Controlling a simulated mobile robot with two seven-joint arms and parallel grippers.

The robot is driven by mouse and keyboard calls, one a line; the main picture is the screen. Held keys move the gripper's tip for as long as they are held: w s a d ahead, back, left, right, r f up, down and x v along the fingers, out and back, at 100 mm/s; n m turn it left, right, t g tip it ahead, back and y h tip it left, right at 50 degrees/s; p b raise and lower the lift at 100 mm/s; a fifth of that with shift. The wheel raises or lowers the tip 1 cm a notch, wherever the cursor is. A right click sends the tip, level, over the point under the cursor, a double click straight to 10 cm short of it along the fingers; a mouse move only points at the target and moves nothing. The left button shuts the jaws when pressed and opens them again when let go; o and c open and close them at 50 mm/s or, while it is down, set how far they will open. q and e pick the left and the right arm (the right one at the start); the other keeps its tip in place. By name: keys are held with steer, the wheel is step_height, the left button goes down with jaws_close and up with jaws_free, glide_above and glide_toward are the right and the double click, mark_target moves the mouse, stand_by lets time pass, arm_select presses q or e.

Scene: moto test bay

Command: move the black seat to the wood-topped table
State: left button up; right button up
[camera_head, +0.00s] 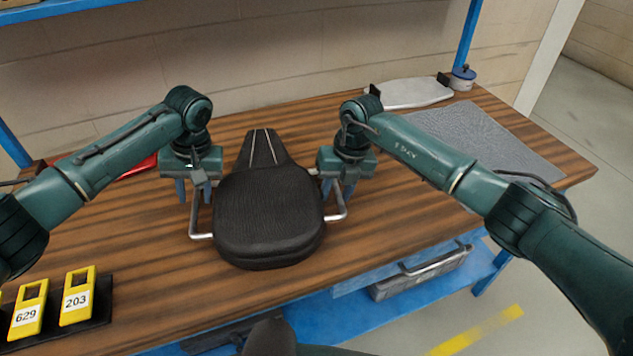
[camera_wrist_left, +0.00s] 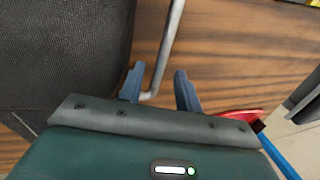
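The black seat (camera_head: 268,215) lies on the wood-topped table (camera_head: 160,255), its narrow striped end toward the wall. A metal handle bar sticks out on each side. My left gripper (camera_head: 194,198) is at the left handle (camera_head: 203,236), pointing down. In the left wrist view its fingers (camera_wrist_left: 158,88) are apart, with the handle bar (camera_wrist_left: 164,62) passing between them and the seat (camera_wrist_left: 60,50) beside them. My right gripper (camera_head: 337,197) is at the right handle (camera_head: 337,217), its fingers apart. Whether they touch that bar is unclear.
Yellow numbered tags (camera_head: 76,297) stand on a black base at the front left. A red item (camera_head: 139,167) is partly hidden behind my left arm. A grey mat (camera_head: 490,137), a pale board (camera_head: 415,93) and a lidded pot (camera_head: 462,78) are at the back right. A grey case (camera_head: 420,274) sits below on a blue shelf.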

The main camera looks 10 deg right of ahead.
arm_select(q)
steer(key=v, duration=0.8)
arm_select(e)
step_height(320, 180, up, 12)
steer(key=d, duration=0.2)
arm_select(q)
steer(key=shift+r, duration=0.15)
arm_select(e)
steer(key=shift+d+f, duration=0.1)
steer(key=shift+f, duration=0.05)
